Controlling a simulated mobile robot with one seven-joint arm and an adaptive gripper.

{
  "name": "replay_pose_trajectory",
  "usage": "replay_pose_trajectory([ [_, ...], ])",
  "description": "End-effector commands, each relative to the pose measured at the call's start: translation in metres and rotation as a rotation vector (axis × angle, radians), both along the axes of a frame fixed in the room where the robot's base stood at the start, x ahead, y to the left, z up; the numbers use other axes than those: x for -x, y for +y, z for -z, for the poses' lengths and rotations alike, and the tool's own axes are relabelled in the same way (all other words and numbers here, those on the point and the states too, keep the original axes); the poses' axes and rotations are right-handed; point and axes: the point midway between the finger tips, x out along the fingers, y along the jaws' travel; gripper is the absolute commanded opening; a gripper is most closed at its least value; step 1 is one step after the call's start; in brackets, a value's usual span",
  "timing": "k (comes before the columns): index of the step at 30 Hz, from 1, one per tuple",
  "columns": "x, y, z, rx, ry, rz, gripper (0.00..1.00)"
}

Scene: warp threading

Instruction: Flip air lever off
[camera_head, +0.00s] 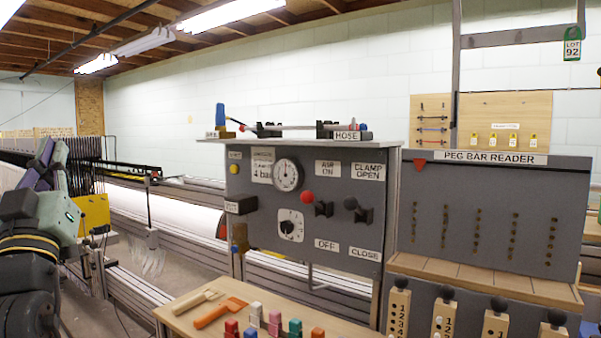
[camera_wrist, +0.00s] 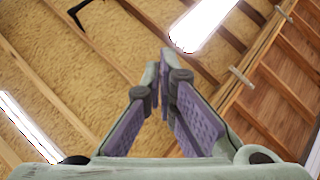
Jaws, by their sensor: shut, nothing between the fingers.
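The air lever (camera_head: 307,197) has a red knob on a black base. It is on the grey control panel (camera_head: 262,225), between the "AIR ON" label (camera_head: 327,169) above and the "OFF" label (camera_head: 327,246) below. Its knob sits a little above and left of its base, on the AIR ON side. The black-knobbed clamp lever (camera_head: 351,204) is just to its right. My gripper (camera_head: 52,148) is at the far left of the head view, pointing up, well away from the panel. The wrist view shows its purple-padded fingers (camera_wrist: 163,72) shut and empty against the ceiling.
A pressure gauge (camera_head: 287,175) and a dial (camera_head: 291,226) are left of the lever. A shelf with a hose (camera_head: 300,127) tops the panel. A wooden table (camera_head: 185,302) with tools and coloured pegs stands below. The peg bar reader (camera_head: 490,210) is at right.

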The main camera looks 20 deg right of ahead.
Motion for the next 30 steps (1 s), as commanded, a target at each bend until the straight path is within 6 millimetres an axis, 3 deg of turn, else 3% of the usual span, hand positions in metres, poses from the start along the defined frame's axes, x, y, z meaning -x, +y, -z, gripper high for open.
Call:
replay_pose_trajectory([
  [1, -0.037, -0.056, -0.010, -0.022, 0.090, 0.156, 0.00],
  [3, -0.074, -0.128, -0.007, -0.063, 0.223, 0.341, 0.00],
  [6, -0.100, -0.224, 0.004, -0.135, 0.400, 0.561, 0.00],
  [9, -0.104, -0.297, 0.017, -0.212, 0.543, 0.718, 0.00],
  [12, -0.100, -0.342, 0.029, -0.269, 0.641, 0.815, 0.00],
  [16, -0.096, -0.365, 0.038, -0.304, 0.698, 0.866, 0.00],
  [30, -0.103, -0.374, 0.038, -0.304, 0.703, 0.871, 0.00],
])
